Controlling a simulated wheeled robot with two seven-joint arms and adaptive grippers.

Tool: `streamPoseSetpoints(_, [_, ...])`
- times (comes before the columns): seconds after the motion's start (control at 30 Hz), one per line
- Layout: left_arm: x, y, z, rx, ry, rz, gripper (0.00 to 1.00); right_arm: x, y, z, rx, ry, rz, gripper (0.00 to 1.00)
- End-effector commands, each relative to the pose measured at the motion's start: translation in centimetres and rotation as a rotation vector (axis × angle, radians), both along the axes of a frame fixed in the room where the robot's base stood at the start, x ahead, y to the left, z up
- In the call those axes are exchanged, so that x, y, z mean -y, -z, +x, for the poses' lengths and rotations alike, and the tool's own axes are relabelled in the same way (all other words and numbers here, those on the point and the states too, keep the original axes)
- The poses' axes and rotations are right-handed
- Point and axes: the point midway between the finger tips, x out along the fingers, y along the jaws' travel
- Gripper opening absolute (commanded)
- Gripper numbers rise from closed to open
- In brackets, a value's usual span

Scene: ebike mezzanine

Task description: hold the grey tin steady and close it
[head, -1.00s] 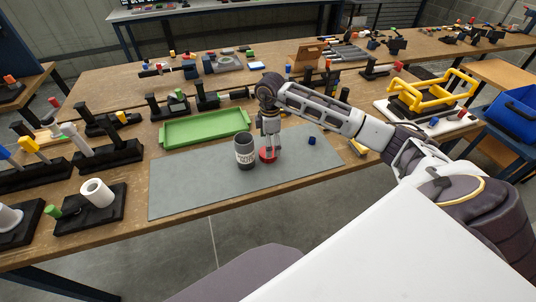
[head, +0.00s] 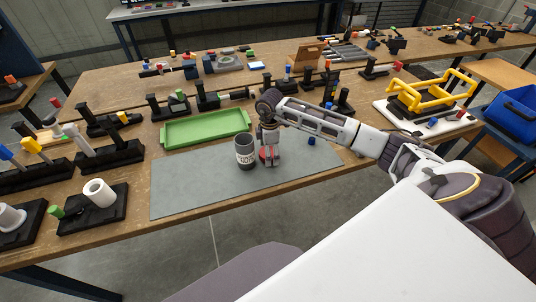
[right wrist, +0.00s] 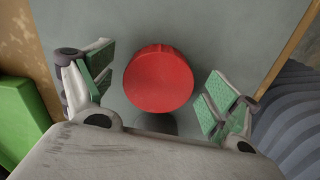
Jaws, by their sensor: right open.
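The grey tin (head: 245,152) stands upright on the grey mat, with a dark open top and a pale label. A round red lid (head: 264,156) lies on the mat just right of the tin, partly hidden by my right gripper (head: 269,160). In the right wrist view the red lid (right wrist: 158,78) sits between the fingers of my right gripper (right wrist: 161,74). The fingers are open, with a visible gap on each side of the lid. My left gripper is not in view, and nothing holds the tin.
The grey mat (head: 190,185) has clear room left of the tin. A green tray (head: 205,128) lies behind it. A small blue cap (head: 311,141) sits to the right. Black stands with parts (head: 97,195) line the left. A yellow frame (head: 440,92) stands at right.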

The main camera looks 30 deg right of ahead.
Motion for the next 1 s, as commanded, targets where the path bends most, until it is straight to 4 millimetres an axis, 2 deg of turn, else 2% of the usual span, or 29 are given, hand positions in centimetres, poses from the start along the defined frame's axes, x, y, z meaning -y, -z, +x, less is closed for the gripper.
streamPoseSetpoints(0.33, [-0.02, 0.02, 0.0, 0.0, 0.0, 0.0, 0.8, 0.01, -0.03, 0.01, 0.0, 0.0, 0.0, 0.89])
streamPoseSetpoints(0.67, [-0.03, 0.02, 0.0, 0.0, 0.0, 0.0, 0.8, 0.02, -0.04, 0.0, 0.0, 0.0, 0.0, 0.47])
streamPoseSetpoints(1.0, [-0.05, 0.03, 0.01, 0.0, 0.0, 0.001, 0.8, 0.02, -0.16, 0.02, 0.001, 0.0, 0.0, 0.46])
